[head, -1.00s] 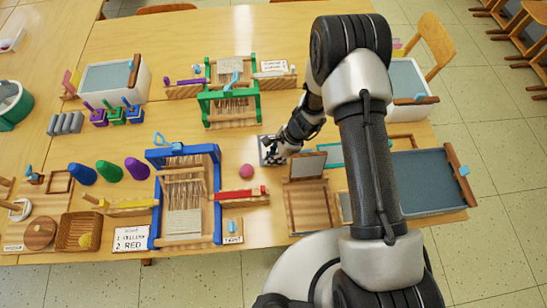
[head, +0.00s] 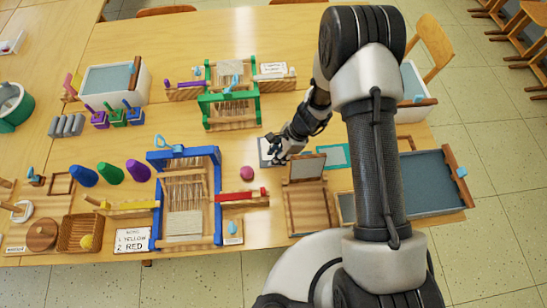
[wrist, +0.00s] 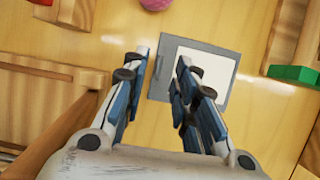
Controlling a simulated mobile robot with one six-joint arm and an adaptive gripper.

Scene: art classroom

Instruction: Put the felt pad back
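A flat grey square (wrist: 154,86) with a paler white square (wrist: 205,66) on it lies on the table in the wrist view. It also shows as a grey patch (head: 264,146) in the head view, partly hidden by my gripper. I cannot tell which of these layers is the felt pad. My gripper (wrist: 162,57) is open, with its two fingers apart and nothing seen between them. Its fingertips point down at the left part of the grey square, and contact cannot be told. In the head view my gripper (head: 272,157) is over this square.
A pink ball (head: 246,173) lies beside the square. A wooden frame with a raised screen (head: 307,168) and a teal-edged piece (head: 333,157) are to the right. The blue loom (head: 216,190) stands front left, the green loom (head: 256,103) behind. Bare table lies between the looms.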

